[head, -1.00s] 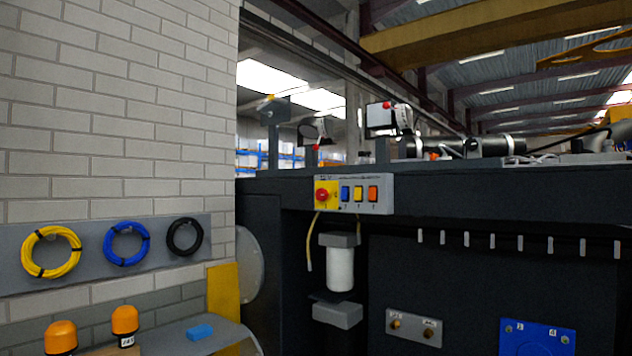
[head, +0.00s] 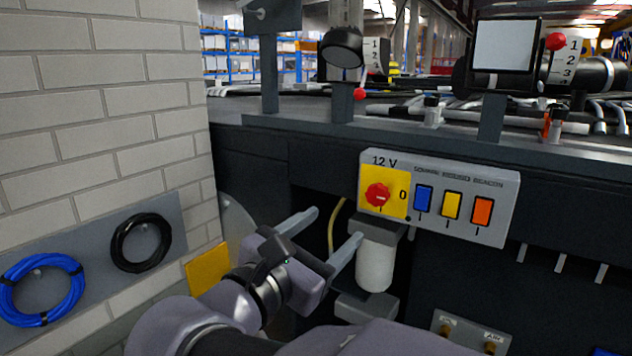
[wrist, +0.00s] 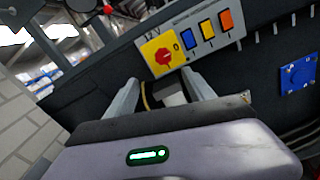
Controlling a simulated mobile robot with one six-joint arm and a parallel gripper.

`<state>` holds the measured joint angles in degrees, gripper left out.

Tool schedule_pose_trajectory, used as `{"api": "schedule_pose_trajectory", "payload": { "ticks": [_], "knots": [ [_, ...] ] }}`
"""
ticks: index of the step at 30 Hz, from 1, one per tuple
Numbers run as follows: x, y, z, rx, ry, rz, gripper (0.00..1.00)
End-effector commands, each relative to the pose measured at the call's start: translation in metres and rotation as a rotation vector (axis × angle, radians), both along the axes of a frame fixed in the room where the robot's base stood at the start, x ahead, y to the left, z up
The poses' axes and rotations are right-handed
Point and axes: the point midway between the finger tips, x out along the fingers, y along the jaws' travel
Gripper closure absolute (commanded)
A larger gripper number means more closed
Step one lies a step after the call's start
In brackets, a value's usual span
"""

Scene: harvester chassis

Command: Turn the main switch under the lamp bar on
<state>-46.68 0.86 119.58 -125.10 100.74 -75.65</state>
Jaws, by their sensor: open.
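The main switch (head: 378,195) is a red rotary knob on a yellow plate, at the left end of a grey panel (head: 508,212) marked 12 V. A "0" shows to the right of the knob. Blue, yellow and orange rocker switches sit further right on the panel. The knob also shows in the wrist view (wrist: 162,56), just beyond the fingertips. My gripper (head: 332,226) is open and empty, below and left of the knob and apart from it. The lamp bar cannot be told clearly from the lamps above.
A white cylindrical filter (head: 375,266) hangs below the panel, close to my right finger. A square lamp (head: 505,45) and a round lamp (head: 342,48) stand above on the dark chassis. A brick wall (head: 95,110) with blue (head: 42,290) and black hose coils is at left.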

Motion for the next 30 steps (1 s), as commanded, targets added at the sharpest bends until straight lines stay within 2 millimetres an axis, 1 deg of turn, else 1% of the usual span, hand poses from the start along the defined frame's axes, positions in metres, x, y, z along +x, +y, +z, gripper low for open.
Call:
{"api": "schedule_pose_trajectory", "payload": {
  "ticks": [4,9,12,15,18,21,29,30],
  "knots": [
    [0.032,-0.027,-0.003,0.000,0.002,-0.010,0.38],
    [0.075,-0.058,-0.002,0.002,0.001,-0.009,0.38],
    [0.096,-0.073,-0.002,0.003,0.002,-0.007,0.38],
    [0.112,-0.084,-0.002,0.003,0.002,-0.005,0.38],
    [0.123,-0.092,-0.002,0.004,0.001,-0.004,0.38],
    [0.129,-0.096,-0.002,0.004,0.002,-0.003,0.38],
    [0.130,-0.096,-0.002,0.005,0.001,-0.002,0.38],
    [0.130,-0.096,-0.002,0.005,0.001,-0.002,0.44]
  ]
}}
